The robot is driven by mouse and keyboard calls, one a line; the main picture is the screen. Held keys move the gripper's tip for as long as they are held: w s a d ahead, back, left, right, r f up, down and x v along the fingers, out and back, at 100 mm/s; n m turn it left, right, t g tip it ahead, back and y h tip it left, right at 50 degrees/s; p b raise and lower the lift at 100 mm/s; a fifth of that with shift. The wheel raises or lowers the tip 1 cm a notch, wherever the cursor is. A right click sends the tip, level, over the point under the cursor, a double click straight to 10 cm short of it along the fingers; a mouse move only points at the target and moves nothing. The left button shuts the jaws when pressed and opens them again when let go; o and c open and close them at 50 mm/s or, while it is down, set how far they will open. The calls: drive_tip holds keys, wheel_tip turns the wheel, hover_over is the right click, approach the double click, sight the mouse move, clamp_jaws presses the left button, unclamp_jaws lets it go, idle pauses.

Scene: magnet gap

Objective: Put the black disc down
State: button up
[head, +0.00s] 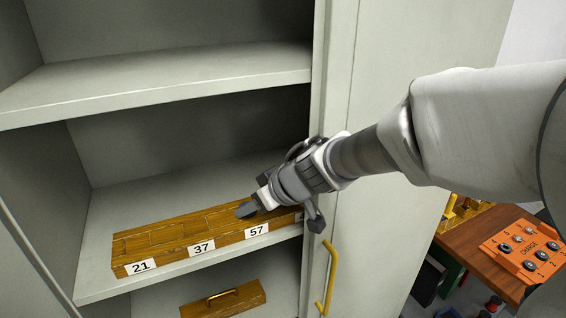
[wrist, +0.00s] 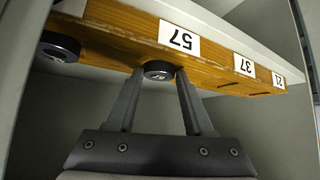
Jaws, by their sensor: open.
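A black disc (wrist: 158,71) sits at the wooden block (wrist: 110,42), by the label 57, between my fingertips in the wrist view. The wrist view shows the labels upside down. My gripper (wrist: 160,76) is open, one finger on each side of this disc. I cannot tell whether a finger touches it. A second black disc (wrist: 58,47) is at the block further left, outside the fingers. In the head view my gripper (head: 255,199) is over the right part of the wooden block (head: 170,235), and it hides the discs.
The block lies on a middle shelf (head: 95,285) of a grey cabinet, with labels 21, 37 and 57 in front. Another shelf (head: 200,75) is above. The cabinet's right panel (head: 390,120) is close to my arm. An orange CHARGE box (head: 520,235) stands right.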

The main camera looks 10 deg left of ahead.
drive_tip(key=shift+d+r, duration=0.15)
drive_tip(key=shift+r, duration=0.3)
drive_tip(key=p+v, duration=0.4)
drive_tip(key=v, duration=0.7)
drive_tip(key=shift+s+d+p, duration=0.2)
drive_tip(key=shift+s+p, duration=0.05)
drive_tip(key=shift+p, duration=0.1)
